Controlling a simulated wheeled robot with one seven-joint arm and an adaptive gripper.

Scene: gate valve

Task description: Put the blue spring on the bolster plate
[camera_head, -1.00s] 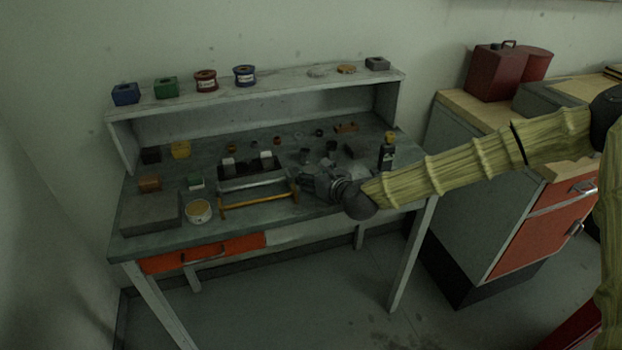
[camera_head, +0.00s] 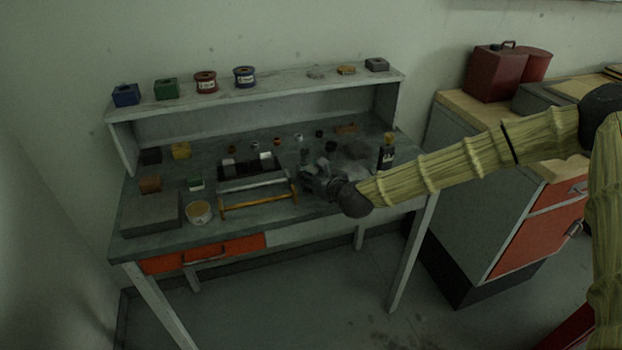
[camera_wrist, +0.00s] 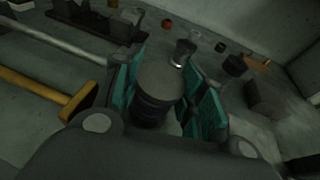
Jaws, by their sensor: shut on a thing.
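My gripper (camera_head: 318,180) is over the right half of the workbench, near its front. In the wrist view my gripper (camera_wrist: 168,92) has its teal finger pads on both sides of a dark bluish cylinder with a flat grey top, which looks like the blue spring (camera_wrist: 155,100). The spring stands about upright between the pads; its lower end is hidden. In the head view my gripper hides it. A flat grey plate (camera_head: 150,214) lies at the bench's front left. A dark low block with pale pieces (camera_head: 236,172) stands mid-bench. I cannot tell which is the bolster plate.
A tub (camera_head: 199,212) stands beside the grey plate. A dark bottle (camera_head: 386,157) stands to the right. Several small parts lie behind. A raised shelf (camera_head: 290,87) spans the back.

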